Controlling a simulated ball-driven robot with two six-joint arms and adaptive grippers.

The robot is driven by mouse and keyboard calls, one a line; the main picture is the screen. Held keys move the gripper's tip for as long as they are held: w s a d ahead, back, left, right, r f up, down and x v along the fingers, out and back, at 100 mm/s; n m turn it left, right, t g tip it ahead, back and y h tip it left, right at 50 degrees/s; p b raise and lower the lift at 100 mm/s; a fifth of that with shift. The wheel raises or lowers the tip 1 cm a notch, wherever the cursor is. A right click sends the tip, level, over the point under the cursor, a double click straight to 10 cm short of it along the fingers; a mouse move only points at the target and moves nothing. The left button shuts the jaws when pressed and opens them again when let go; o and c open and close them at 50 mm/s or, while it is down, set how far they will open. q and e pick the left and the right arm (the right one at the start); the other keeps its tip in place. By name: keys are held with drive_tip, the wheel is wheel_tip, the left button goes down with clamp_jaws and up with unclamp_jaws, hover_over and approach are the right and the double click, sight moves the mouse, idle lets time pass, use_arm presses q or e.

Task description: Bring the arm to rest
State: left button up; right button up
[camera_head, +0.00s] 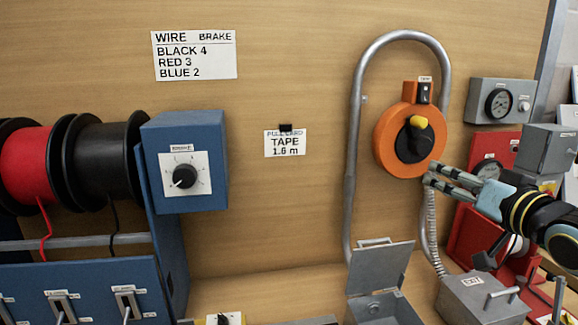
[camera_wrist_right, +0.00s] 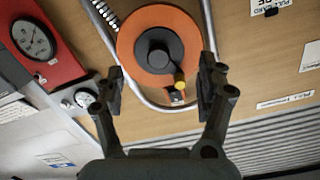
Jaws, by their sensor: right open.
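My right gripper (camera_head: 428,173) comes in from the right in the head view, its fingertips beside the lower right edge of the orange tape reel (camera_head: 385,145). The reel has a dark hub and a yellow knob, and sits on the wooden board inside a bent grey conduit (camera_head: 353,160). In the right wrist view my right gripper (camera_wrist_right: 162,82) is open, with nothing between its fingers. The reel (camera_wrist_right: 128,45) shows beyond and between the fingers there. Whether a fingertip touches the reel I cannot tell. My left gripper is in neither view.
A grey open-lidded box (camera_head: 382,262) and an exit box (camera_head: 482,300) stand below the reel. Red equipment (camera_head: 468,235) and a grey gauge box (camera_head: 497,101) are close to my right arm. Wire spools (camera_head: 103,160) and a blue brake box (camera_head: 205,140) are at left.

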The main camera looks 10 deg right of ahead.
drive_tip(key=s+a+f+n+g, duration=0.1)
drive_tip(key=s+a+f+g, duration=0.3)
drive_tip(key=s+f, duration=0.4)
drive_tip(key=s+a+f+n+g+h, duration=0.15)
drive_tip(key=s+f+g, duration=0.25)
drive_tip(key=s, duration=0.8)
drive_tip(key=s+a+f+n+g+h, duration=0.15)
drive_tip(key=s+f+g, duration=0.3)
drive_tip(key=s, duration=0.75)
drive_tip(key=s+d+f+g+b, duration=0.15)
drive_tip(key=f+b, duration=0.25)
drive_tip(key=f, duration=1.4)
drive_tip(key=s+f+g+b, duration=0.15)
drive_tip(key=f+b, duration=0.35)
drive_tip(key=f, duration=1.3)
drive_tip(key=s+d+f+y+b, duration=0.1)
drive_tip(key=s+f+b, duration=0.5)
drive_tip(key=s+f, duration=1.2)
wheel_tip(320, 180, down, 3)
drive_tip(key=shift+d+f+m, duration=0.15)
drive_tip(key=shift+f+m, duration=0.05)
drive_tip(key=shift+m, duration=0.2)
drive_tip(key=shift+g, duration=0.35)
